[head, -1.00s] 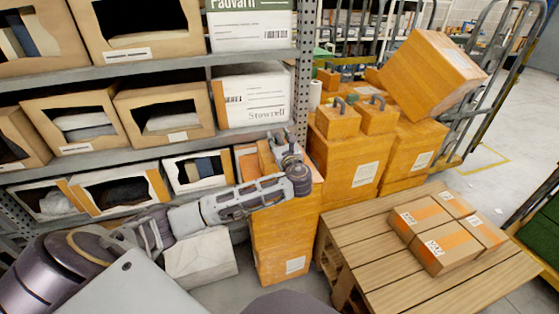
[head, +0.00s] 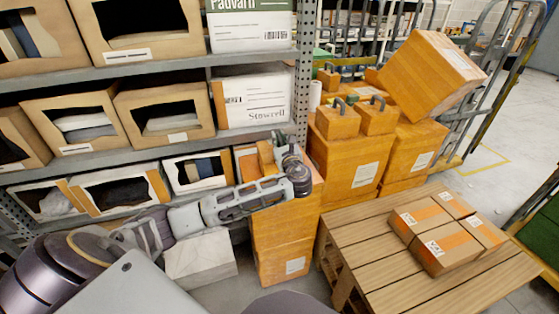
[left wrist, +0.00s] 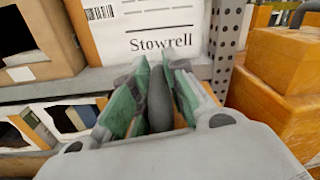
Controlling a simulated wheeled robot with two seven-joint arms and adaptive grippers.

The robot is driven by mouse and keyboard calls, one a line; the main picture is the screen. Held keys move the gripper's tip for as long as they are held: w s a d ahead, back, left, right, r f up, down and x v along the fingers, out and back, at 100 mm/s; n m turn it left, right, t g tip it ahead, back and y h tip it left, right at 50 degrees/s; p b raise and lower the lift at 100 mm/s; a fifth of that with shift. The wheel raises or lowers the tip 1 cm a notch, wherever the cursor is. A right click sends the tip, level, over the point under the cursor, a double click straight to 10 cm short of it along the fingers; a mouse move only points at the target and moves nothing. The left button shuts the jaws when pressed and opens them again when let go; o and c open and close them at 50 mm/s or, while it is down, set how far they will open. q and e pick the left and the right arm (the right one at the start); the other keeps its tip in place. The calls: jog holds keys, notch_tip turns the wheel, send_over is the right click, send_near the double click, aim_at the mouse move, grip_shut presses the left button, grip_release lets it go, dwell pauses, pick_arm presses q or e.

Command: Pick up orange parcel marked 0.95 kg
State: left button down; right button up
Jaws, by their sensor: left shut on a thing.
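My left gripper (head: 291,167) is at the orange stack beside the rack's end post. It is shut on a dark grey upright piece (left wrist: 158,100), which shows between its green-padded fingers in the left wrist view. This piece looks like the handle of a small orange parcel (head: 266,156), mostly hidden behind the gripper. I cannot read a weight on it, nor tell whether it rests on the stack. Two similar small orange parcels with grey handles, one left (head: 337,119) and one right (head: 377,115), stand on larger orange boxes. My right gripper is not in view.
A rack shelf (head: 150,148) with open bins and white cartons is on the left. A wooden pallet (head: 365,270) bears several taped brown parcels (head: 437,245) at the right. A large orange box (head: 430,75) leans at the back. Clear floor (head: 487,150) lies beyond.

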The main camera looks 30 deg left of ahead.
pick_arm(q)
jog(key=shift+r, duration=0.1)
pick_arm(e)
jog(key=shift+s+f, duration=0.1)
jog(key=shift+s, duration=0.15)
pick_arm(q)
jog(key=shift+r, duration=0.1)
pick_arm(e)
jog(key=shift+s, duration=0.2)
pick_arm(q)
jog(key=shift+r+p, duration=0.3)
jog(key=shift+r, duration=0.75)
notch_tip(320, 180, up, 5)
jog(key=shift+w+f+p, duration=0.1)
jog(key=shift+p, duration=0.45)
jog(key=shift+r+p, duration=0.3)
jog(key=shift+r, duration=1.2)
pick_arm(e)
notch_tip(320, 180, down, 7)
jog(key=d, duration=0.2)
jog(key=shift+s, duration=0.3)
